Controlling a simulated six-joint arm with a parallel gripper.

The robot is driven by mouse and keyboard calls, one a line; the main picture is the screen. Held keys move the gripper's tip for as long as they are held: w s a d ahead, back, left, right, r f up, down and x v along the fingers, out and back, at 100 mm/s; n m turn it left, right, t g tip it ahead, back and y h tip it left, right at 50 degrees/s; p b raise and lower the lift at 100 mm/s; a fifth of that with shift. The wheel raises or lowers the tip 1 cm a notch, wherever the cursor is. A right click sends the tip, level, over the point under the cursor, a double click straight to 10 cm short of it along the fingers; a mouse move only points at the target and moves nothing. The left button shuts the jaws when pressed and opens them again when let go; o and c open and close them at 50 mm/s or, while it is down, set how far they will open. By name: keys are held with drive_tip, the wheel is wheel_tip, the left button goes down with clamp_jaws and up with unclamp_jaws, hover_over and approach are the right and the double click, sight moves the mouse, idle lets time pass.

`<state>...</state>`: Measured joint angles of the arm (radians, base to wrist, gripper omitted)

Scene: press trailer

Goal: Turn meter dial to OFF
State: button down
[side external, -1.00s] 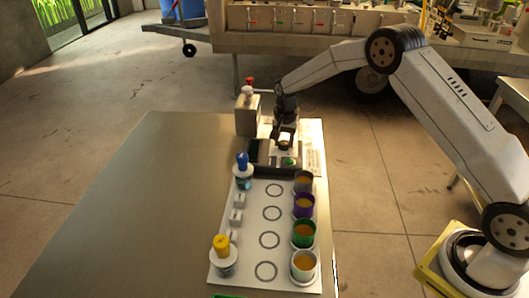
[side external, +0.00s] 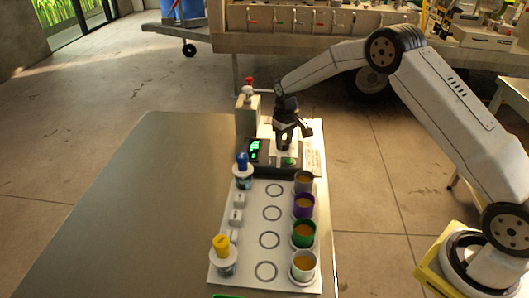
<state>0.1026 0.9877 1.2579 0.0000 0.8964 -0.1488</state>
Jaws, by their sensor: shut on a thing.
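The meter is a dark low box (side external: 262,170) at the far end of the white board, with a lit green display (side external: 256,147) on its left and a green patch (side external: 289,162) on its front right. My gripper (side external: 288,139) points down over the right part of the meter. It is shut on the meter's dial, which is mostly hidden by the fingers; a small pale part shows between and below them. The dial's pointer and any OFF mark cannot be read at this size.
A grey box (side external: 246,118) with red- and white-topped items stands behind left. The white board (side external: 252,262) holds a blue-topped bottle (side external: 242,168), a yellow-topped bottle (side external: 223,255), small white blocks (side external: 237,215) and several cups (side external: 303,233). The table's left side (side external: 150,200) is clear.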

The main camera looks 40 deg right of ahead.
sight(284, 142)
drive_tip(key=n, duration=0.4)
drive_tip(key=shift+n, duration=2.2)
drive_tip(key=shift+c, duration=1.1)
unclamp_jaws()
drive_tip(key=shift+r, duration=3.95)
